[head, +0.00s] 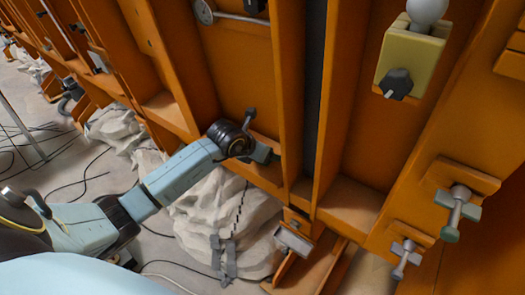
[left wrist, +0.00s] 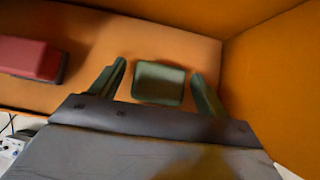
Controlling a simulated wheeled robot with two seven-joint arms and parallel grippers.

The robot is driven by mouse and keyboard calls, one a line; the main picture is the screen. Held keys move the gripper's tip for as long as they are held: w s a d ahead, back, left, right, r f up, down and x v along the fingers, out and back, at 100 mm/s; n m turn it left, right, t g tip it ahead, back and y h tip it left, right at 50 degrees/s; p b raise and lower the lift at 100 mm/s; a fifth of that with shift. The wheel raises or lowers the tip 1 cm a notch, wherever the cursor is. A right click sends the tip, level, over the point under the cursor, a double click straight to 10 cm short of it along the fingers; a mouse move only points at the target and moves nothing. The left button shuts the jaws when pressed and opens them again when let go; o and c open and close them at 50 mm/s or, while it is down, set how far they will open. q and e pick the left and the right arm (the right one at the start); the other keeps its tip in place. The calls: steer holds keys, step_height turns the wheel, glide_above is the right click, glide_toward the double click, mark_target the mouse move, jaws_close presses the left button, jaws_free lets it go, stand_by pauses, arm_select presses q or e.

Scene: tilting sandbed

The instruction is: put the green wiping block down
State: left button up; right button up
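The green wiping block (left wrist: 160,83) lies on an orange ledge (left wrist: 190,45) in the left wrist view. My left gripper (left wrist: 160,68) is open, with one finger on each side of the block and a visible gap between each finger and the block. In the head view my left arm comes in from the left and my left gripper (head: 265,154) reaches in between the orange beams. The block cannot be made out in the head view. My right gripper is in neither view.
A red block (left wrist: 30,60) lies on the same ledge to the left. An orange wall (left wrist: 275,75) rises close on the right. Orange upright beams (head: 292,90) flank my gripper. A yellow box (head: 410,60) with a dark knob is at the upper right. Pale sacks (head: 215,215) and cables lie below.

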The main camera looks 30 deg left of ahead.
arm_select(q)
steer(key=shift+r, duration=0.25)
steer(key=p+v, duration=0.1)
steer(key=v, duration=1)
steer(key=shift+s+r, duration=0.25)
steer(key=shift+s, duration=0.05)
steer(key=shift+a, duration=0.1)
stand_by(0.7)
